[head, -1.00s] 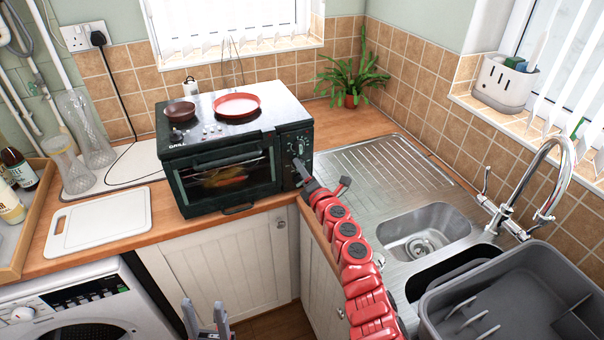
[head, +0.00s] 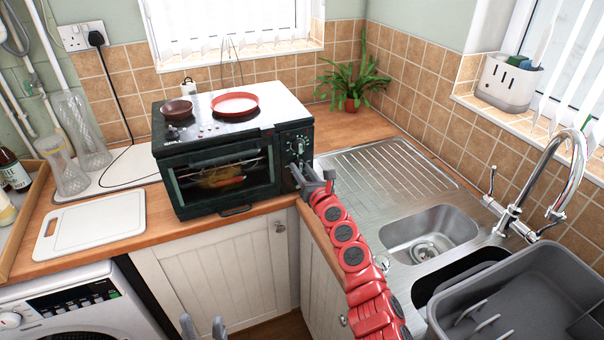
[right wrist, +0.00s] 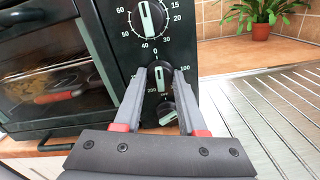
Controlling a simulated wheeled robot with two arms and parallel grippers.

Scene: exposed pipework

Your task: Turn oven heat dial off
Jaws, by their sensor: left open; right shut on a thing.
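The black mini oven (head: 222,178) stands on the wooden counter, its control panel (head: 297,145) on its right side. In the right wrist view, the heat dial (right wrist: 160,73) is the middle of three dials, a black knob with a light pointer, marked 0, 100 and 200. My right gripper (right wrist: 161,80) is shut on this dial, one finger on each side. In the head view, my right gripper (head: 299,176) reaches the panel and hides its lower part. My left gripper (head: 203,327) is open and empty at the bottom edge, low in front of the cupboards.
A timer dial (right wrist: 147,17) is above the heat dial and another dial (right wrist: 167,112) is just below, between my fingers. A red pan (head: 235,104) and a brown bowl (head: 177,109) sit on the oven. The steel sink (head: 430,232) lies right of my right arm.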

